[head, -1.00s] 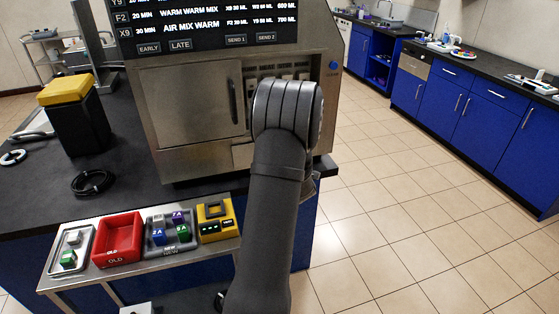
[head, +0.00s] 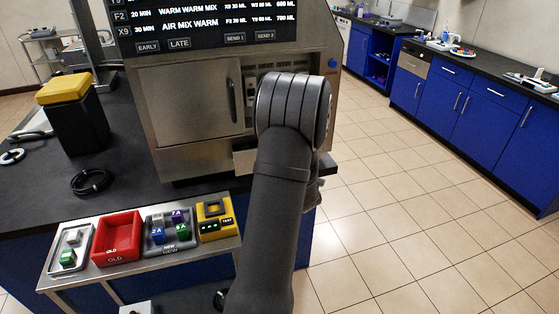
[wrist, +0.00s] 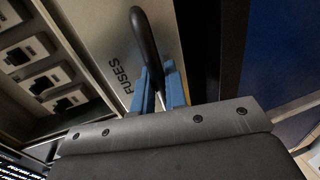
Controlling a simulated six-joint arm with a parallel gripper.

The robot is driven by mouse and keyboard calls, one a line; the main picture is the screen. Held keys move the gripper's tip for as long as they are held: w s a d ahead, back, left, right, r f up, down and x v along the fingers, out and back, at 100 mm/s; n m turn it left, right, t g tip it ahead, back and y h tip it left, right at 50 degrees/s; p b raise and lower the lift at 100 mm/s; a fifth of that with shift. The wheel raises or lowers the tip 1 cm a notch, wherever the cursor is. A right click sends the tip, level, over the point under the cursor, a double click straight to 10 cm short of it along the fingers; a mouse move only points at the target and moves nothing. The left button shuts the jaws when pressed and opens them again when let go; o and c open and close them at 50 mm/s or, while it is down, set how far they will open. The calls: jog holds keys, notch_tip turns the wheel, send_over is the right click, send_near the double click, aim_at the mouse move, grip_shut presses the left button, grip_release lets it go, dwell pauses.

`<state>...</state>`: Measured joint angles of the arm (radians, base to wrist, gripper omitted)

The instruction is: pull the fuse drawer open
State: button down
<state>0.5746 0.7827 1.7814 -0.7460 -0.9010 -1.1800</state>
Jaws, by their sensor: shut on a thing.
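The fuse drawer (wrist: 95,35) has a pale front lettered "FUSES" and a black bar handle (wrist: 146,42) in the wrist view. My gripper (wrist: 163,84) has its blue fingers shut on the lower part of this handle. In the head view a pale corner of the drawer front (head: 244,163) shows low on the machine, left of my arm, and looks slightly out from the machine's face. My arm hides the rest of the drawer and the fingers there.
The steel machine (head: 190,100) has a closed door with a handle left of my arm. Several dark sockets (wrist: 40,85) are beside the drawer in the wrist view. A shelf with a red tray (head: 117,238) and a yellow holder (head: 215,218) stands in front. Tiled floor to the right is clear.

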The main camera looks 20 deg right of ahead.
jog(key=f+v, duration=0.2)
jog(key=v, duration=0.9)
jog(key=shift+s, duration=0.65)
jog(key=shift+f, duration=0.1)
jog(key=c, duration=1.8)
grip_release()
jog(key=v, duration=1.7)
jog(key=shift+s, duration=0.25)
jog(key=shift+w, duration=0.15)
jog(key=x, duration=1.7)
